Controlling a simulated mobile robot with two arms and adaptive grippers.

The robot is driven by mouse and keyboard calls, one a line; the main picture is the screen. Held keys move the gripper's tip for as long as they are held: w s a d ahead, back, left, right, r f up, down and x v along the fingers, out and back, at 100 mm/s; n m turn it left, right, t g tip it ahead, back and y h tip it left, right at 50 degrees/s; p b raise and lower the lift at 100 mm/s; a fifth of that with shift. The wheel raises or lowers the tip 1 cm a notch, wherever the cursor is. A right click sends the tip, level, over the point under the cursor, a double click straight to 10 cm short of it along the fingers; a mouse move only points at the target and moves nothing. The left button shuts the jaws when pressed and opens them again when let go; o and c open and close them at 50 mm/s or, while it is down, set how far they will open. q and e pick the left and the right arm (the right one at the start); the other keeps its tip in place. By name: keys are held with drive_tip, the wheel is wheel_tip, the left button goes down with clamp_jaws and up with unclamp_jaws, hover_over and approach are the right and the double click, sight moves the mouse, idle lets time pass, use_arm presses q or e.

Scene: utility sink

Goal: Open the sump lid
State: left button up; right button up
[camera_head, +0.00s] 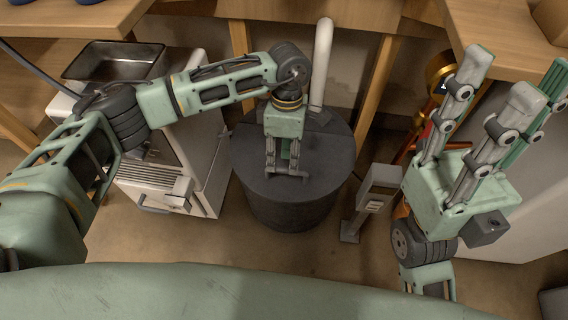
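The sump is a dark grey round drum (290,212) standing on the floor in the middle of the view. Its flat dark lid (330,152) lies level on top. My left gripper (287,172) points down over the lid's middle, with its fingers apart and their tips at or just above the surface. Whether the tips touch the lid, and any handle under them, I cannot tell. My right gripper (512,78) is raised at the right, fingers pointing up, spread and empty, away from the sump.
A pale pipe (321,62) rises behind the lid. A white cabinet with a metal basin (115,62) stands left of the sump. A grey post-like device (370,200) stands close on the right. Wooden bench legs (380,75) are behind. Floor in front is clear.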

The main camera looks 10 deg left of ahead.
use_arm(q)
drive_tip(key=shift+s+f, duration=0.25)
drive_tip(key=shift+f, duration=1)
clamp_jaws()
